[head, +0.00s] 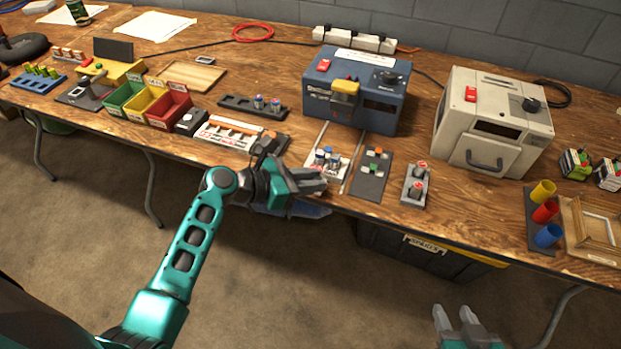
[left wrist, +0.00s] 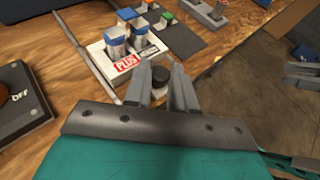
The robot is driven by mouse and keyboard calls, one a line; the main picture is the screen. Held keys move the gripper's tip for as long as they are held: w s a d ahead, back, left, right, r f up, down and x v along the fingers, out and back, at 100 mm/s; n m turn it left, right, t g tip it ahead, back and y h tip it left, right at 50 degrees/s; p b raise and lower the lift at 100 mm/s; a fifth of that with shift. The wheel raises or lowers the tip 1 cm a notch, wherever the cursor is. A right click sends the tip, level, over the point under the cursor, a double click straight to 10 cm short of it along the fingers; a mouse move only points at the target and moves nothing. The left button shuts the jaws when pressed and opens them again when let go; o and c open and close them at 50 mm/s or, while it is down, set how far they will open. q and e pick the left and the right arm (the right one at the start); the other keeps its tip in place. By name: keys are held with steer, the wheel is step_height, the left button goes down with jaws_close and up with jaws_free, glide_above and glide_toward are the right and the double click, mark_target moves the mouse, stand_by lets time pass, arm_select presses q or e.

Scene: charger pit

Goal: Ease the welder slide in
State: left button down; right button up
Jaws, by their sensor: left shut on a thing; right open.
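The blue welder (head: 356,88) stands at the back of the wooden table. Two thin rails (head: 356,172) run from it towards the front edge. The white slide (head: 341,170) sits between the rails, in front of the welder, with blue-and-white cells standing in it. In the left wrist view the slide (left wrist: 153,61) shows a red PLUS label, and a dark knob (left wrist: 160,79) is at its near side. My left gripper (left wrist: 167,76) is shut on this knob at the table's front edge. My right gripper (head: 461,318) is open and empty, low in front of the table.
A dark plate with coloured pieces (head: 371,172) lies right of the rails. A grey holder (head: 415,186) and a beige machine (head: 494,120) stand further right. A black OFF switch box (left wrist: 18,110) is left of the slide.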

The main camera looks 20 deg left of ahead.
mark_target(330, 165)
arm_select(q)
steer(key=shift+w+d, duration=0.1)
steer(key=shift+w, duration=2.25)
steer(key=shift+w+f+b, duration=0.1)
steer(key=shift+w+b, duration=0.3)
steer(key=shift+w, duration=2.55)
steer(key=shift+w+r, duration=0.1)
steer(key=shift+r, duration=0.1)
steer(key=c, duration=1.3)
jaws_free()
steer(key=shift+c, duration=0.2)
steer(key=shift+o, duration=0.6)
steer(key=shift+w+d+f, duration=0.1)
